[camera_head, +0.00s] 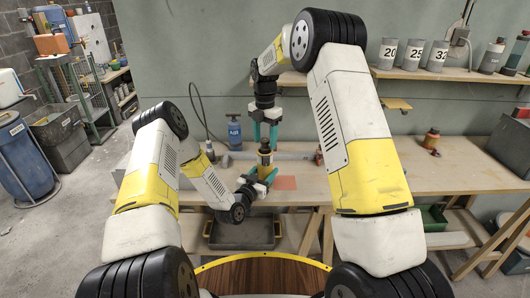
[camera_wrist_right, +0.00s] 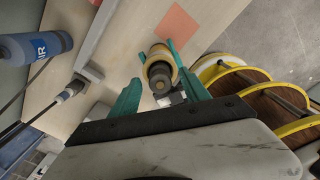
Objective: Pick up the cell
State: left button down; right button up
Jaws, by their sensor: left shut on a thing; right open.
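The cell (camera_head: 265,158), an amber cylinder with a dark top, stands upright at the workbench (camera_head: 320,195). My left gripper (camera_head: 262,173) is shut on its lower part from the side. I cannot tell whether its base touches the bench. My right gripper (camera_head: 265,138) points down just above the cell, open and empty. In the right wrist view the cell (camera_wrist_right: 160,72) shows from above, between the open teal fingers of the right gripper (camera_wrist_right: 158,85). The left gripper's fingers are partly hidden behind the cell there.
A blue bottle (camera_head: 234,132) stands behind on the left. An orange square (camera_head: 285,182) lies right of the cell. A similar amber container (camera_head: 431,139) stands on the right bench. Shelves with grey cups (camera_head: 412,55) hang above.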

jog(key=shift+f, duration=0.4)
jog(key=shift+c, duration=0.2)
grip_shut()
jog(key=shift+r, duration=0.1)
notch_tip(320, 180, up, 10)
jog(key=shift+f, duration=0.1)
